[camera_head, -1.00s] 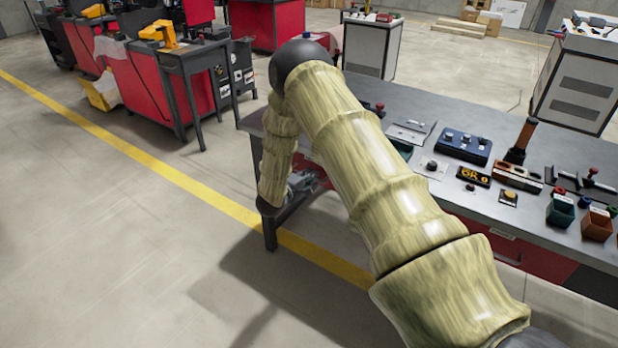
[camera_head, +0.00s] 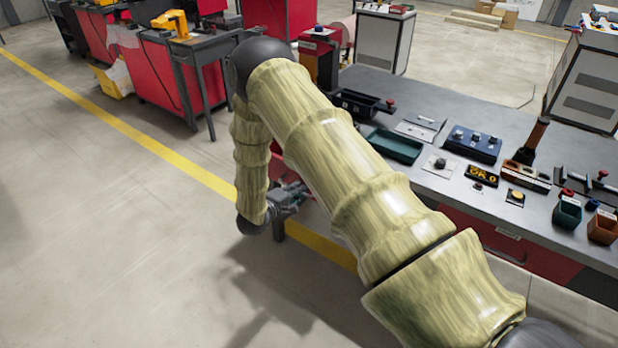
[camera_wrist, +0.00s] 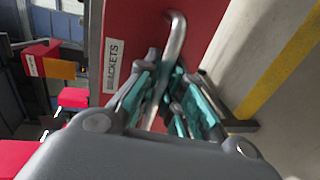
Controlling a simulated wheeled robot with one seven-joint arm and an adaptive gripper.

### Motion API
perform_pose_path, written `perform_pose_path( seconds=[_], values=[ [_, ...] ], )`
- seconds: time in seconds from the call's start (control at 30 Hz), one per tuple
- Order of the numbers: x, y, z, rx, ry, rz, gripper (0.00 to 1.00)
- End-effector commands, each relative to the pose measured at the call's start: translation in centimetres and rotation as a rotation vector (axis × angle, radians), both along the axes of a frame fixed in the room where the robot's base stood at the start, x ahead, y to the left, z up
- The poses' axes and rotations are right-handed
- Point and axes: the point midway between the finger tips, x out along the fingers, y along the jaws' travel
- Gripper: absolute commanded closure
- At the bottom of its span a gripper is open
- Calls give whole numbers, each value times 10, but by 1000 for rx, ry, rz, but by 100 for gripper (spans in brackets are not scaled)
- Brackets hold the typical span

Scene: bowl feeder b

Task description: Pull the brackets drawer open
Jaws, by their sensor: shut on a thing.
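The red drawer front with the white "BRACKETS" label (camera_wrist: 113,66) fills the upper middle of the wrist view. Its bent metal handle (camera_wrist: 177,38) runs down between the teal finger pads of my gripper (camera_wrist: 160,97). The fingers are shut on the handle, and its lower part is partly hidden by them. In the head view my gripper (camera_head: 290,197) is low at the bench's left end, beside a bit of red front that my arm mostly hides. How far the drawer stands out is hard to tell there.
The grey workbench (camera_head: 455,95) carries a green tray (camera_head: 394,146), a blue control box (camera_head: 473,143) and small bins on the right. Another drawer (camera_head: 505,240) is in its front. Open floor with a yellow line (camera_head: 130,130) lies to the left.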

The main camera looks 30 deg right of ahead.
Motion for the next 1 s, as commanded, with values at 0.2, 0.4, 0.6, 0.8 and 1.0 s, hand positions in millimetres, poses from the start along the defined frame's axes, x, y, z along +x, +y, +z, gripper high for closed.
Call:
perform_pose_path(
  seconds=[0.2,0.4,0.6,0.8,1.0],
  values=[
    [-17,44,1,0,2,3,100],
    [-28,67,0,-1,2,1,100],
    [-32,77,0,0,1,1,100],
    [-33,79,-1,0,0,0,100],
    [-32,78,0,0,0,0,87]
  ],
)
